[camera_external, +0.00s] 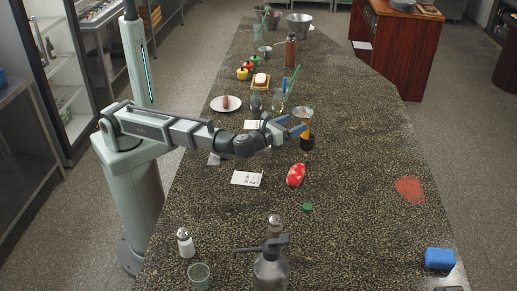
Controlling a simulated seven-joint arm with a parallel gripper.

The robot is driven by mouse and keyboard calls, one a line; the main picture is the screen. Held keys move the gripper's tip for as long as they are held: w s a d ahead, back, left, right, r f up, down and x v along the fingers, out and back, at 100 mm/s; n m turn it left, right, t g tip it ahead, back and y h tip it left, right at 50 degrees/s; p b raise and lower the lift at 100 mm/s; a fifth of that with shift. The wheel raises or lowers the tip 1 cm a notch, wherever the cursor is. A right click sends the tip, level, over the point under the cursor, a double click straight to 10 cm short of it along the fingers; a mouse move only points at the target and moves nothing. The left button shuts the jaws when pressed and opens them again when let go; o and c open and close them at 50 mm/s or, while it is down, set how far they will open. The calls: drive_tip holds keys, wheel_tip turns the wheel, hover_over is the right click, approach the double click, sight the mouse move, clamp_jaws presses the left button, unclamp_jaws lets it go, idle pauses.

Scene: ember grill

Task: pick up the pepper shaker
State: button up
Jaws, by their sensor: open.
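Two shakers with metal tops stand near the front of the counter. One (185,243) has a pale body and stands at the front left. The other (274,226) stands behind a spray bottle, which hides its lower part, so I cannot tell its contents. I cannot tell for sure which one is the pepper shaker. My gripper (297,130) has blue fingers, is open and hangs over the middle of the counter, well behind both shakers. It is close to a dark bottle with an orange band (307,140); I cannot tell whether they touch.
The spray bottle (270,272) and a greenish glass (199,276) stand at the front. A red patterned object (296,175), a green lid (307,208) and a white card (247,179) lie mid-counter. A blue block (439,258) is front right. The right-hand middle is mostly clear.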

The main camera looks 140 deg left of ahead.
drive_tip(key=w+d+r+n+t+h, duration=0.1)
drive_tip(key=w+d+r+n+h, duration=0.2)
drive_tip(key=w, duration=0.5)
drive_tip(key=n+t+h, duration=0.2)
drive_tip(key=n+h, duration=0.6)
drive_tip(key=h, duration=1)
approach(274, 215)
drive_tip(key=shift+g, duration=0.3)
drive_tip(key=x, duration=0.8)
drive_tip(key=shift+w, duration=0.2)
drive_tip(key=shift+w+a+x, duration=0.1)
drive_tip(key=shift+x, duration=1.25)
drive_tip(key=shift+w+a+x, duration=0.1)
drive_tip(key=shift+w+x, duration=0.05)
drive_tip(key=shift+x, duration=1.15)
drive_tip(key=c, duration=1.3)
